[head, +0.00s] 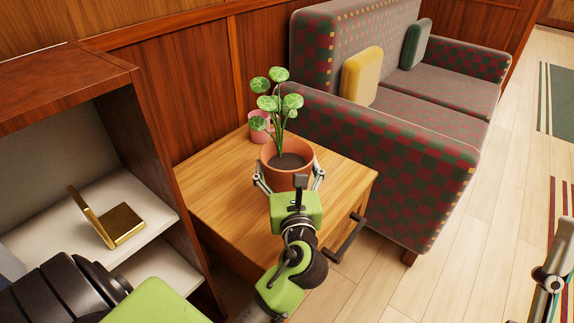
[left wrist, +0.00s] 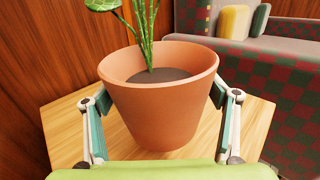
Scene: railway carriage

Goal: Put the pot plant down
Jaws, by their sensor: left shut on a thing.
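The pot plant is a terracotta pot (head: 287,172) with dark soil and several round green leaves on upright stems. It is upright over the small wooden table (head: 215,190). My left gripper (head: 289,174) is shut on the pot, with one finger on each side of it. In the left wrist view the pot (left wrist: 165,105) fills the middle, between the fingers, with the tabletop (left wrist: 65,125) below it. I cannot tell whether its base touches the wood. Part of my right gripper (head: 552,270) shows at the right edge, apart from the table; its jaws are not clear.
A pink mug (head: 259,126) stands behind the plant on the table. A shelf unit (head: 150,125) with a brass hinged object (head: 122,226) is at the left. A checkered sofa (head: 400,165) with yellow and green cushions is close on the right. The table's near left part is clear.

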